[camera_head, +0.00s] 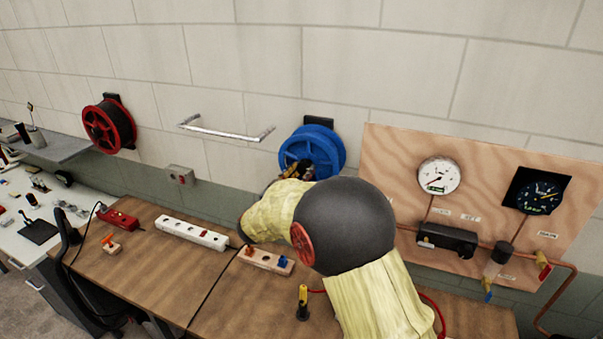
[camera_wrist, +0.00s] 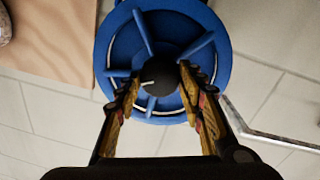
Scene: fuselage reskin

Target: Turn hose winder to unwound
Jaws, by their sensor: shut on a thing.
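The blue hose winder (camera_head: 328,140) is a spoked reel mounted on the tiled wall, left of the plywood gauge panel. In the wrist view the winder (camera_wrist: 106,55) fills the top middle, with blue spokes and a dark round knob (camera_wrist: 168,84) in front of its centre. My gripper (camera_wrist: 162,82) reaches up to the front of the reel, one finger on each side of the knob, and is shut on it. In the head view my gripper (camera_head: 297,170) is at the lower front of the winder, partly hidden by my arm. The exact finger contact is hard to see.
A red reel (camera_head: 108,127) and a metal bar handle (camera_head: 225,133) are on the wall to the left. The plywood panel (camera_head: 385,155) with gauges stands close on the right.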

